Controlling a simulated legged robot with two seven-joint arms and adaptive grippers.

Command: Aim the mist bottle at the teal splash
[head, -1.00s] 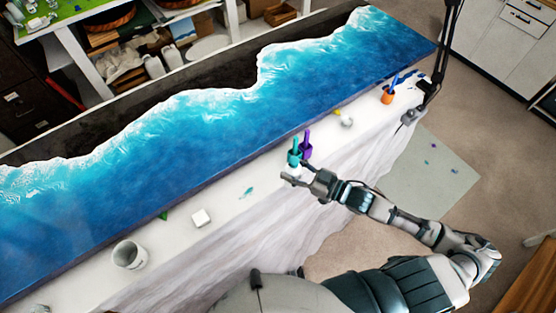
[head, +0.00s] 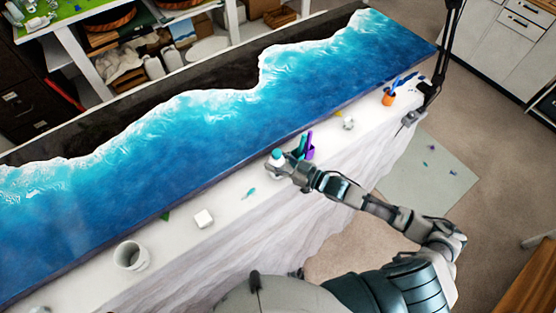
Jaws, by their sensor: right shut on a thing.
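The teal splash (head: 248,193) is a small flat mark on the white-covered table edge, left of and nearer than my right gripper. My right gripper (head: 275,168) is shut on the mist bottle (head: 277,155), whose small teal top shows above the fingers; the rest is mostly hidden by the hand. The bottle is held up and to the right of the splash, apart from it. I cannot tell which way its nozzle points. My left gripper is not in view.
A purple holder (head: 308,150) with teal and purple tools stands just right of the bottle. A white block (head: 203,218), a white cup (head: 130,256) and an orange cup (head: 388,98) stand along the strip. The blue wave-patterned slab (head: 190,145) lies behind.

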